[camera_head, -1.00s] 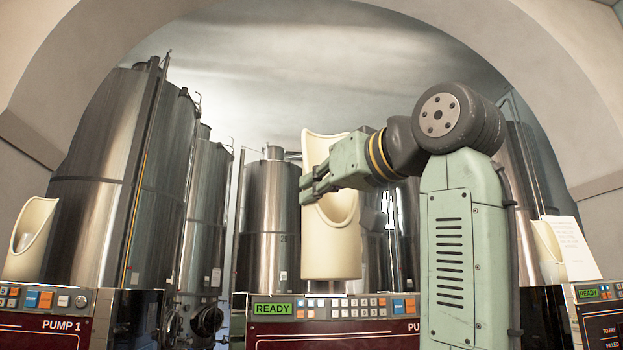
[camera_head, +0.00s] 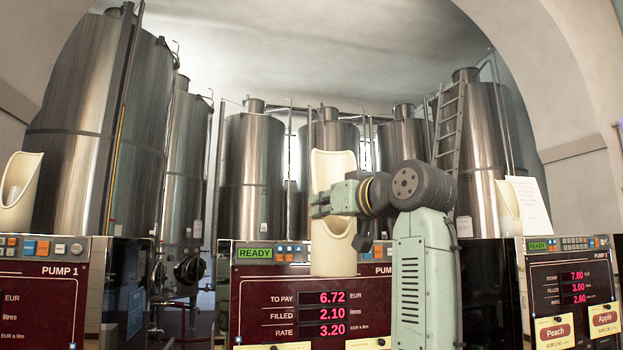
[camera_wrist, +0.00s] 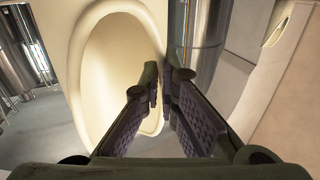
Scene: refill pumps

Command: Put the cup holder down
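The cup holder is a tall cream cylinder with a slanted scoop opening (camera_head: 334,255). It is upright in the air in front of the middle pump's top. My gripper (camera_head: 320,204) reaches it from the right, at the height of the opening. In the wrist view, the holder (camera_wrist: 108,70) fills the left and middle, and its rim runs between my two fingers (camera_wrist: 164,88), which are close together on its wall. The exact contact is partly hidden by the fingers.
The middle pump (camera_head: 262,325) has a READY display and price readouts. Pump 1 (camera_head: 35,320) at left and another pump (camera_head: 575,300) at right each carry a similar cream holder, left (camera_head: 18,195) and right (camera_head: 507,212). Steel tanks (camera_head: 250,165) stand behind.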

